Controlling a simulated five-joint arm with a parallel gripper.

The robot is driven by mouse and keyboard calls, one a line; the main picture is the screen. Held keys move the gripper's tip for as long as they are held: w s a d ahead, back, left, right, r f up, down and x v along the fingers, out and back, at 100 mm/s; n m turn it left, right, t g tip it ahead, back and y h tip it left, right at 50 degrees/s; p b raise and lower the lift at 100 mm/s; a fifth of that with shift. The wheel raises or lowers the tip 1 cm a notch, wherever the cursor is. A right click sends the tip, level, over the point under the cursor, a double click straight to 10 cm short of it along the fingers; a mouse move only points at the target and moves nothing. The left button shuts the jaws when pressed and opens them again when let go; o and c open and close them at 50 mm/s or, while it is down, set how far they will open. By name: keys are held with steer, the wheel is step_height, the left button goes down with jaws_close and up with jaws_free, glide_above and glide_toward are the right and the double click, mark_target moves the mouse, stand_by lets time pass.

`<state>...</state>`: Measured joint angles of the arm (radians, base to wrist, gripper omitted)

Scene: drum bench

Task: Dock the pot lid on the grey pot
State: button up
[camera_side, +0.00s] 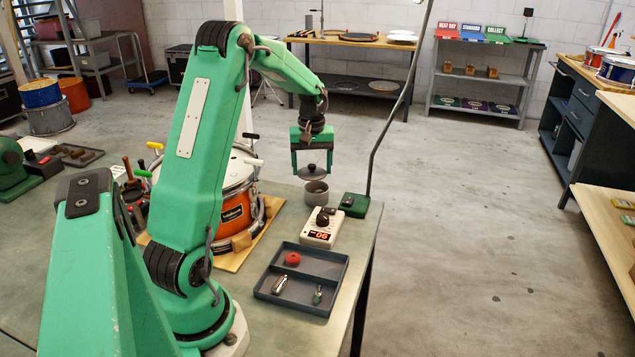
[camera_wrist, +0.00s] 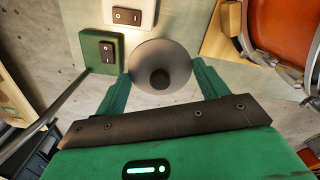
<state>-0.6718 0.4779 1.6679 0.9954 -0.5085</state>
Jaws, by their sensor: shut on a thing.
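The pot lid (camera_side: 312,174) is a dark grey disc with a dark round knob. My gripper (camera_side: 312,168) is shut on the pot lid and holds it just above the grey pot. The grey pot (camera_side: 316,194) stands upright on the bench near its far right corner. In the side view a small gap seems to show between lid and pot. In the wrist view the lid (camera_wrist: 160,62) shows from above between the two green fingers of my gripper (camera_wrist: 160,84), its knob in the middle. The lid hides the pot there.
A green lamp base (camera_side: 355,205) stands close to the right of the pot. A white box with a red display (camera_side: 322,228) stands in front. A dark divided tray (camera_side: 302,262) holds a red ring and small parts. The orange drum (camera_side: 238,208) is at left.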

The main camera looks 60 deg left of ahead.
mark_target(317, 175)
stand_by(0.6)
steer(key=shift+w+a+r, duration=0.2)
steer(key=shift+w+a, duration=1.1)
steer(key=shift+w, duration=0.05)
steer(key=shift+f, duration=0.1)
steer(key=shift+f, duration=2.8)
steer(key=shift+f, duration=0.6)
steer(key=o, duration=0.7)
steer(key=shift+c, duration=0.2)
steer(key=shift+r, duration=0.15)
steer(key=shift+s+d+r, duration=0.1)
steer(key=shift+r, duration=2.6)
steer(key=shift+s+d+r, duration=0.1)
steer(key=shift+r, duration=2.6)
